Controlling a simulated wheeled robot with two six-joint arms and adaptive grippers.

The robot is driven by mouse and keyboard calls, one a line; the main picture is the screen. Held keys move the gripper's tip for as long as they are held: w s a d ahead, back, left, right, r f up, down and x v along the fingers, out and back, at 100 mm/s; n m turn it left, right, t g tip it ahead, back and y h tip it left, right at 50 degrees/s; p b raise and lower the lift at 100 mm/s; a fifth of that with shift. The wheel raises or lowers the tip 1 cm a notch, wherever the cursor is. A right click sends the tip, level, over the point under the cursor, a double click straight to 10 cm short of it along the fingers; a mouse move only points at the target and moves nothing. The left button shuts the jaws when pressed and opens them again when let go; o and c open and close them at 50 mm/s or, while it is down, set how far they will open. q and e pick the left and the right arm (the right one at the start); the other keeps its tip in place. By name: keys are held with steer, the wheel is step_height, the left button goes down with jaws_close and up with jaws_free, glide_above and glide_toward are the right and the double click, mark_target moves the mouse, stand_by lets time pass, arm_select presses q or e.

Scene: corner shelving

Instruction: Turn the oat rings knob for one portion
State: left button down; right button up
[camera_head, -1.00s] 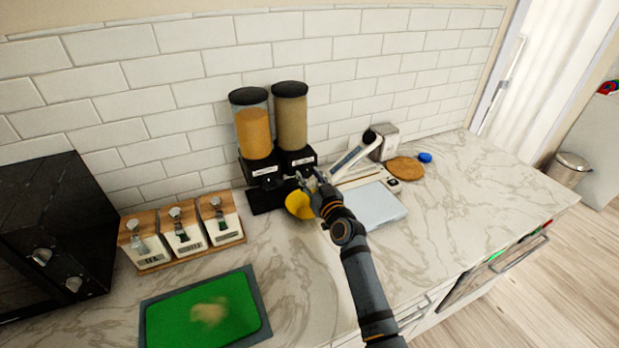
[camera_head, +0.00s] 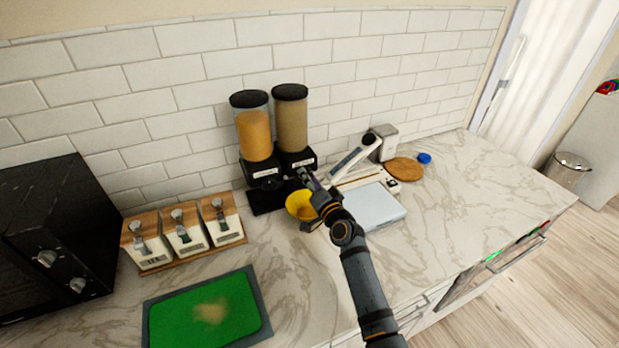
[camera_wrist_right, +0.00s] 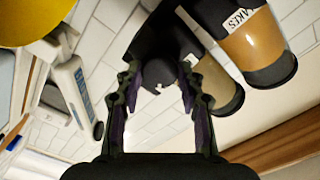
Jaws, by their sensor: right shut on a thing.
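Two cereal dispensers with black lids stand against the tiled wall. The left one (camera_head: 253,135) holds orange flakes; its label, partly seen in the right wrist view (camera_wrist_right: 262,45), ends in "AKES". The right one (camera_head: 291,122) holds tan cereal; its label is too small to read, so I take it as the oat rings. My right gripper (camera_head: 305,178) is at the front of this right dispenser. In the right wrist view its fingers are shut on the dark knob (camera_wrist_right: 158,75). A yellow bowl (camera_head: 299,206) stands below, partly hidden by my arm. My left gripper is not in view.
Three labelled containers (camera_head: 186,238) stand in a wooden rack to the left, beside a black oven (camera_head: 50,240). A green board (camera_head: 208,310) lies in front. A pale blue-grey flat panel (camera_head: 372,207) and a wooden disc (camera_head: 403,169) lie right. The far right counter is clear.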

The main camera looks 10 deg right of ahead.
steer(key=shift+m+p, duration=0.9)
steer(key=shift+m, duration=2.9)
steer(key=o, duration=1.2)
steer(key=s, duration=0.4)
steer(key=s+d, duration=0.1)
steer(key=s, duration=0.3)
steer(key=s+d, duration=0.1)
steer(key=s, duration=0.2)
steer(key=shift+s+d, duration=0.15)
steer(key=shift+s, duration=0.25)
